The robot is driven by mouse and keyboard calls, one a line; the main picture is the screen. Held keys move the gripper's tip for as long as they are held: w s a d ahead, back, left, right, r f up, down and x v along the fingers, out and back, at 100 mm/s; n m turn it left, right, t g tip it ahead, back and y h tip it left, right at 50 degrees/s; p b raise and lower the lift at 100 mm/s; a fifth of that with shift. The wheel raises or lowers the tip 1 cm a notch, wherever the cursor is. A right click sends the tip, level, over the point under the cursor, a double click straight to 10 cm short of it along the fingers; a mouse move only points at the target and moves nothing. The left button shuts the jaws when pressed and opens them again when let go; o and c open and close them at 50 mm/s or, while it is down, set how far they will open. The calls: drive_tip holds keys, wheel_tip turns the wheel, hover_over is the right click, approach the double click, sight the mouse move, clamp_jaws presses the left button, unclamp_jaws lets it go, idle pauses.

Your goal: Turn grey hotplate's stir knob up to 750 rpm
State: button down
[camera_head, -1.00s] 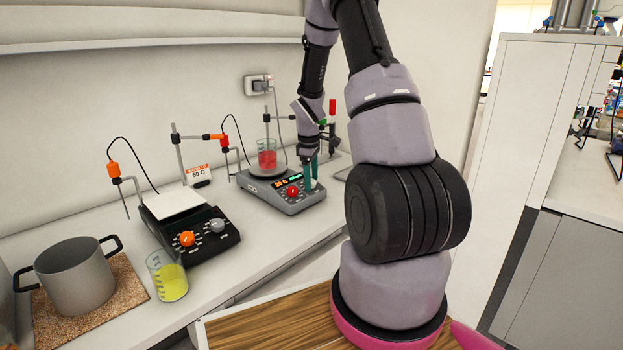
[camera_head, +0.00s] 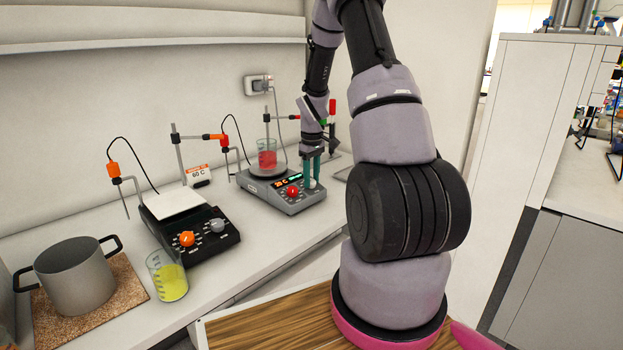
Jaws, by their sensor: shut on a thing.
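The grey hotplate (camera_head: 297,203) stands on the counter at the middle, with a lit display (camera_head: 287,184) and a red knob (camera_head: 292,191) on its front panel. A beaker of red liquid (camera_head: 267,158) sits on its plate. My gripper (camera_head: 312,180) reaches down from above at the panel's right side. Its teal fingers are shut on the pale stir knob (camera_head: 314,184), which shows only in part between and below them. The knob's setting and the rpm reading are too small to read.
A black hotplate (camera_head: 215,245) with orange and grey knobs stands to the left. A beaker of yellow liquid (camera_head: 172,283) and a grey pot (camera_head: 75,278) on a cork mat (camera_head: 123,290) stand nearer. Stand rods and probes rise behind both hotplates.

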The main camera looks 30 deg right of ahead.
drive_tip(key=m+y, duration=0.1)
drive_tip(key=m, duration=0.2)
drive_tip(key=shift+d+m, duration=0.15)
drive_tip(key=shift+m, duration=0.15)
drive_tip(key=shift+m+y, duration=0.5)
drive_tip(key=shift+m, duration=1.2)
drive_tip(key=shift+c, duration=2.2)
unclamp_jaws()
drive_tip(key=shift+r, duration=0.1)
wheel_tip(320, 180, up, 10)
drive_tip(key=d, duration=0.2)
drive_tip(key=shift+r, duration=0.2)
